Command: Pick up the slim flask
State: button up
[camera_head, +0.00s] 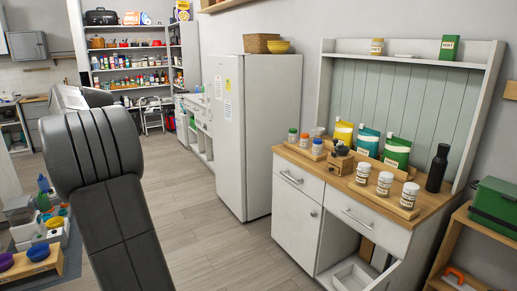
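A slim black flask (437,168) stands upright at the right end of the wooden counter top (437,205) of a white cabinet. It is apart from the white jars to its left, and nothing covers it. My dark arm crosses the left side of the view, well away from the flask. My gripper does not show in this view.
Several white jars (363,173) stand left of the flask. Behind are pouches in yellow, blue and green (397,152). A shelf board (415,60) runs above. A green toolbox (494,205) stands to the right. The floor (205,245) before the cabinet is clear.

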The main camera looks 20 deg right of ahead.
aim_at(438, 164)
jog(key=i+j+u, duration=0.15)
jog(key=i, duration=0.4)
jog(key=i+j+u, duration=0.15)
jog(key=i, duration=0.45)
jog(key=i+l+z, duration=0.15)
jog(key=i+z, duration=0.15)
jog(key=z, duration=0.15)
jog(key=i+z, duration=0.25)
jog(key=z, duration=0.25)
jog(key=i+z, duration=0.3)
jog(key=z, duration=0.15)
jog(key=i+j+z, duration=0.25)
jog(key=z, duration=0.2)
jog(key=i+l+z, duration=0.2)
jog(key=z, duration=0.3)
jog(key=i+z, duration=0.65)
jog(key=z, duration=0.3)
jog(key=i+j+z, duration=0.15)
jog(key=i+z, duration=0.15)
jog(key=z, duration=0.15)
jog(key=i+j+z, duration=0.1)
jog(key=i+z, duration=0.25)
jog(key=i+j+z, duration=0.2)
jog(key=z, duration=0.15)
jog(key=i, duration=0.15)
